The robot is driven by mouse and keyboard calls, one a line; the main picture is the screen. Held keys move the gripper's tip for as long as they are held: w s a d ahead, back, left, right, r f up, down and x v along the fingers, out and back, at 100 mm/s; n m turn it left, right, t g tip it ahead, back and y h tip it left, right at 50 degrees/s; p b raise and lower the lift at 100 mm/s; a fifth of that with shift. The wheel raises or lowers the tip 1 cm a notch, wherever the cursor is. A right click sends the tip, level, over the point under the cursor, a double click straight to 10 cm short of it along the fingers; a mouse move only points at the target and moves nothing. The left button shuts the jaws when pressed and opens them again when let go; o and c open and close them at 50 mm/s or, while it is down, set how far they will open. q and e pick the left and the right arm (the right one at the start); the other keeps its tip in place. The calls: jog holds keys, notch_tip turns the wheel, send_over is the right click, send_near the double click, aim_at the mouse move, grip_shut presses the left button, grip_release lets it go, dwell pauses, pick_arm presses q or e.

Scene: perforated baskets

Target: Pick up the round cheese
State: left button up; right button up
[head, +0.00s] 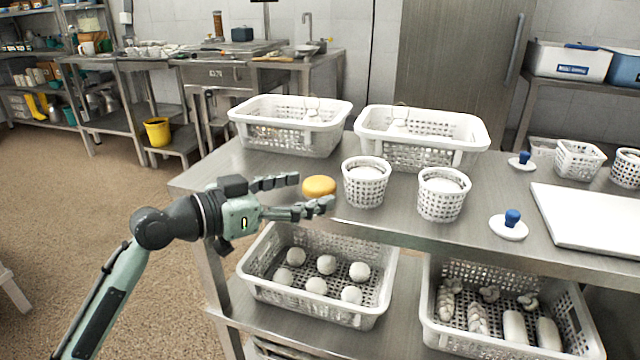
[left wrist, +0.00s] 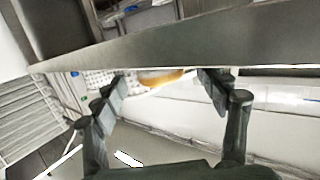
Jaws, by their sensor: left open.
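The round cheese (head: 319,187) is a yellow-orange disc on the steel table top, near its front left part, left of a small round perforated basket. My left gripper (head: 312,193) is open, with its two fingers pointing right toward the cheese. In the head view the fingertips reach the cheese's left side, one behind and one in front. In the left wrist view the cheese (left wrist: 161,77) shows between the two fingertips of the gripper (left wrist: 163,80). I cannot tell whether the fingers touch it. My right gripper is not in view.
Two small round baskets (head: 365,192) (head: 441,205) stand right of the cheese. Two large white baskets (head: 290,142) (head: 421,155) stand behind. Blue-handled white discs (head: 509,230) and a white board (head: 590,220) lie further right. Baskets with white pieces (head: 310,310) fill the lower shelf.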

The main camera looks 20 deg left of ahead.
pick_arm(q)
jog(key=shift+w+d+f, duration=0.1)
jog(key=shift+w+d, duration=0.2)
jog(key=shift+w, duration=0.1)
jog(key=c, duration=1.3)
